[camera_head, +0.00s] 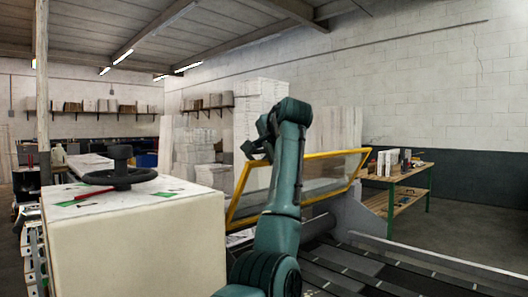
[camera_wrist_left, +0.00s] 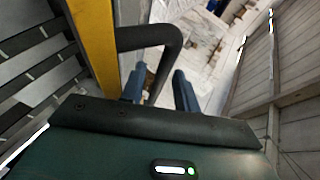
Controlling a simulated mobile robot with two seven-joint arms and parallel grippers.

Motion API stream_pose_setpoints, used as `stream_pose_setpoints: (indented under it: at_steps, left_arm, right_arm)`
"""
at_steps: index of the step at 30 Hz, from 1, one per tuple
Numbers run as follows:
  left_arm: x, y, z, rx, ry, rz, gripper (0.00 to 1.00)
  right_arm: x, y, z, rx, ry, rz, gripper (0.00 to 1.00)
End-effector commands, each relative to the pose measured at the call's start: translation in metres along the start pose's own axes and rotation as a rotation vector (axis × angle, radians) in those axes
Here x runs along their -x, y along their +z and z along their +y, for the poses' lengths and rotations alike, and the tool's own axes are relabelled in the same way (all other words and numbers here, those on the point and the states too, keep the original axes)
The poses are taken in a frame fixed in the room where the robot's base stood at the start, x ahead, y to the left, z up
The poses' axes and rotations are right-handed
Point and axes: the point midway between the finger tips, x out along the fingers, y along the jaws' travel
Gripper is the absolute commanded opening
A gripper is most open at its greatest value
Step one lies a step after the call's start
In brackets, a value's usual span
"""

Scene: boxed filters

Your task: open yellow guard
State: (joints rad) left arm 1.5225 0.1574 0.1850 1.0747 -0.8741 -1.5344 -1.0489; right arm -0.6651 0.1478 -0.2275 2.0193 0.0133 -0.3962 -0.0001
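The yellow guard (camera_head: 318,154) is a yellow-framed clear panel standing tilted over the machine in the head view. In the left wrist view its yellow frame bar (camera_wrist_left: 94,40) runs down the left side. A black bent handle (camera_wrist_left: 150,36) sticks out from that bar and curves down toward my fingers. My left gripper (camera_head: 258,140) is raised beside the guard, with my teal arm in front of part of the panel. In the wrist view its two blue fingers (camera_wrist_left: 160,90) are apart, with the handle's end seen between them; contact is unclear. My right gripper is not in view.
A large pale box (camera_head: 130,240) with a black handwheel (camera_head: 120,176) stands at left. The slatted machine bed (camera_head: 350,268) lies at lower right. A wooden workbench (camera_head: 400,175) with boxes stands behind at right. White stacks (camera_head: 262,105) rise behind the guard.

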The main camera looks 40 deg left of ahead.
Motion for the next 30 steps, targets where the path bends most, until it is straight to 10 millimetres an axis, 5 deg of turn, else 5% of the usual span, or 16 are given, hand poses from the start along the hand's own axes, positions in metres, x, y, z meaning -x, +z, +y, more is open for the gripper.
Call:
stream_pose_setpoints:
  at_steps: [5, 21, 30]
  left_arm:
    - [0.011, 0.0, 0.002, 0.0, -0.001, 0.001, 0.32]
    - [0.118, 0.0, 0.001, 0.001, -0.002, 0.002, 0.32]
    - [0.133, 0.0, 0.0, 0.001, 0.0, 0.001, 0.32]
  right_arm:
    - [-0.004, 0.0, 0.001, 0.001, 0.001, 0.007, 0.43]
    - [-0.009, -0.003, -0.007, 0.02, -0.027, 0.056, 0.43]
    - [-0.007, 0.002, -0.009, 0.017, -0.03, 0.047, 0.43]
